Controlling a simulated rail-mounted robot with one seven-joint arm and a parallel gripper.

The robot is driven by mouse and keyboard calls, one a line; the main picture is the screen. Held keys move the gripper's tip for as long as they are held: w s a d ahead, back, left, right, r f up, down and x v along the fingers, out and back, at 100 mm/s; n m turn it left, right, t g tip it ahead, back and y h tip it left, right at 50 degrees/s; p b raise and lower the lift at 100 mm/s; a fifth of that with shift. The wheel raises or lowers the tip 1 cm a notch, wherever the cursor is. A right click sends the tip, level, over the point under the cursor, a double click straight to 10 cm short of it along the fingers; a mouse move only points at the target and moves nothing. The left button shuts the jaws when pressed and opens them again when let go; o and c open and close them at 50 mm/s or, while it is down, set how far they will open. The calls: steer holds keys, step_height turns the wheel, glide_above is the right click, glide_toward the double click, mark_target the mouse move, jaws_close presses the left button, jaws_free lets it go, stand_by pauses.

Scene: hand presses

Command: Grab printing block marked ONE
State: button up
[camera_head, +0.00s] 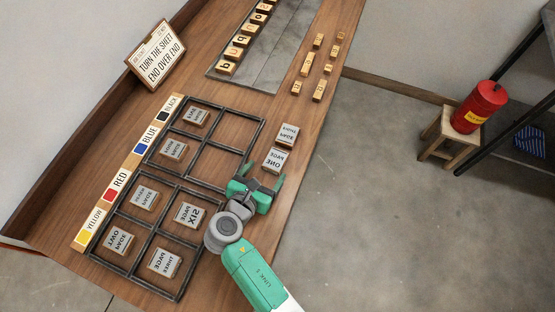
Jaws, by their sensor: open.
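The printing block marked ONE (277,160) lies on the wooden table, outside the black frames and near the table's right edge. It is pale, with mirrored lettering on top. My gripper (264,176) is green and grey, and it is open and empty. It is just below the block in the picture, its fingers pointing towards it. I cannot tell its height above the table. A similar block (287,134) lies just beyond the ONE block, its lettering too small to read surely.
Black divided frames (212,144) hold several blocks, among them one marked SIX (188,215). A colour-label strip (128,172) runs along their left. Small wooden letter blocks (306,65) and a grey tray (262,72) are farther back. A red canister (480,106) stands on a stool (446,138).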

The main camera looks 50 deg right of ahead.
mark_target(274, 162)
steer(key=b+x, duration=0.2)
steer(key=x, duration=0.3)
steer(key=shift+d+f, duration=0.15)
steer(key=shift+d, duration=0.2)
steer(key=c, duration=1.1)
